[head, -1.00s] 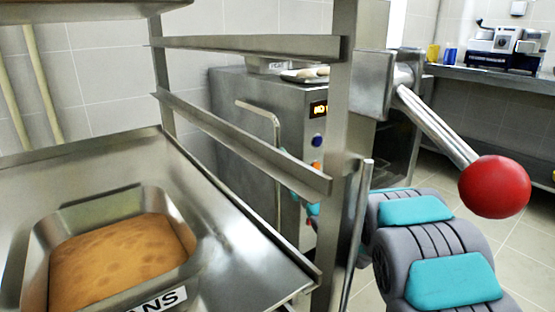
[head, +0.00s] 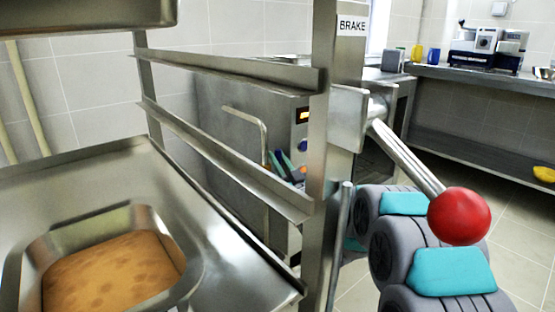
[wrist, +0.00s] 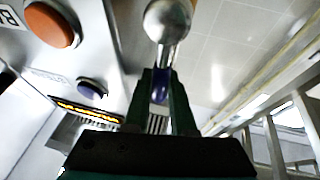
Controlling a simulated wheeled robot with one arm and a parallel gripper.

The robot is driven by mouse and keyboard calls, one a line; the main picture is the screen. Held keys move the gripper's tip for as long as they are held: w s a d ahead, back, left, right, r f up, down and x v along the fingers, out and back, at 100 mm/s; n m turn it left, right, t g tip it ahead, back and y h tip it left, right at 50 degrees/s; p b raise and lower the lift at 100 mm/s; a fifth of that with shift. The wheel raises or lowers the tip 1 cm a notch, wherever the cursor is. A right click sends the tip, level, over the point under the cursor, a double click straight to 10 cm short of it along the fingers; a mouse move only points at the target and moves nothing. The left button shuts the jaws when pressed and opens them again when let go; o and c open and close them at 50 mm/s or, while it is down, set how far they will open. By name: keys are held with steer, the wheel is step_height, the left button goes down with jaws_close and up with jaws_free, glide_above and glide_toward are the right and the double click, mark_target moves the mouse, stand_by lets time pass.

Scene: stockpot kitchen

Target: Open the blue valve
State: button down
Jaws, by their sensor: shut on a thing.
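In the wrist view my gripper (wrist: 163,75) has its two dark green fingers closed on a small blue piece, which I take to be the blue valve's handle (wrist: 160,90). A shiny rounded metal fitting (wrist: 168,18) is just beyond the fingertips, in line with it. The fingers hide much of the handle. In the head view my gripper (head: 284,164) shows small behind the rack, at the front of the steel cabinet (head: 235,130); the valve cannot be made out there.
An orange button (wrist: 50,25) and a dark blue button (wrist: 92,88) are on the panel beside my gripper. A steel rack (head: 321,130) labelled BRAKE carries a red-balled lever (head: 459,216) near my arm. A pan of brown food (head: 115,275) sits front left.

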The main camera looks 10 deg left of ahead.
steer(key=c, duration=0.8)
jaws_free()
steer(key=shift+o, duration=0.2)
